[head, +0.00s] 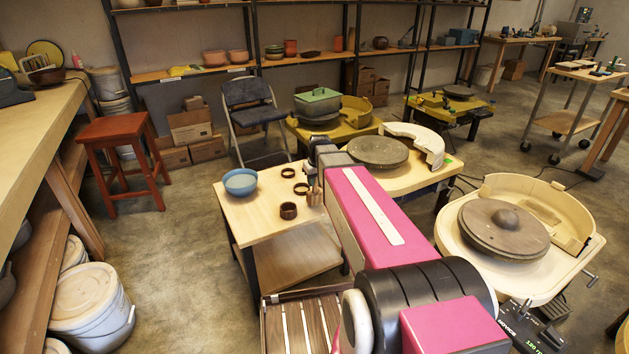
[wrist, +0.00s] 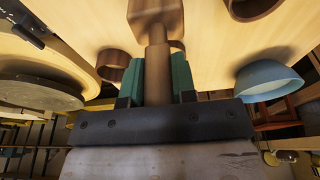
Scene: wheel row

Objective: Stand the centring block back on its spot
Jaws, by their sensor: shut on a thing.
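My gripper (wrist: 158,78) has its green-padded fingers shut on the narrow round neck (wrist: 158,70) of a brown wooden block. I take this to be the centring block (wrist: 156,18); its wider end points away from the gripper, over the pale wooden table top (wrist: 215,30). I cannot tell whether its far end touches the table. In the head view my pink arm reaches over the right side of the small wooden table (head: 255,215) and largely hides the gripper. I cannot make out a marked spot for the block.
A blue bowl (head: 240,182) stands at the table's left, with dark rings (head: 288,211) nearby; the bowl (wrist: 268,78) and a ring (wrist: 112,65) also show in the wrist view. Potter's wheels (head: 378,151) stand to the right. A red stool (head: 115,135) is at the left.

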